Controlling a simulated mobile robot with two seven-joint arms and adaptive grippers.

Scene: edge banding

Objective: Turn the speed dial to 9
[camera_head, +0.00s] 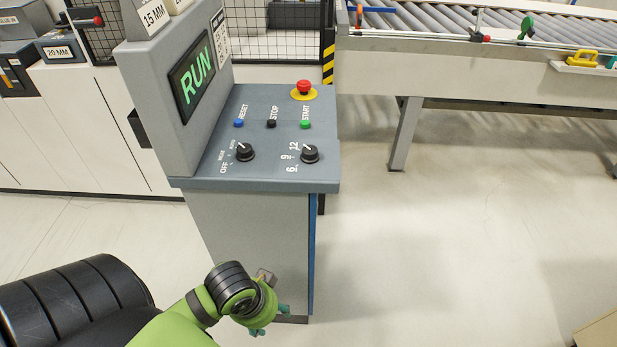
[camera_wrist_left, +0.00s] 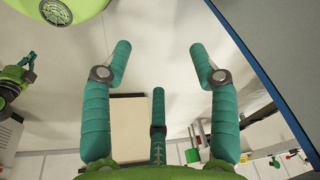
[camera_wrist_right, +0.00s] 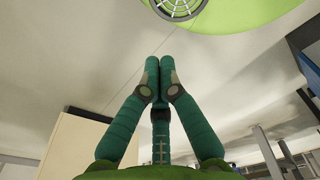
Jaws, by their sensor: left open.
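The speed dial (camera_head: 310,154) is a black knob at the front right of the grey control panel (camera_head: 262,178). The marks 6, 9 and 12 are printed to its left. Its pointer is too small to read surely. My left gripper (camera_head: 268,318) is low in front of the cabinet, well below the panel and apart from the dial. In the left wrist view its teal fingers (camera_wrist_left: 158,55) are spread with nothing between them.
A second black knob (camera_head: 244,152) with OFF and AUTO marks sits left of the dial. Blue (camera_head: 239,123), black (camera_head: 271,124) and green (camera_head: 305,124) buttons and a red emergency stop (camera_head: 304,88) lie behind. The screen (camera_head: 194,78) reads RUN. Floor right of the cabinet is clear.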

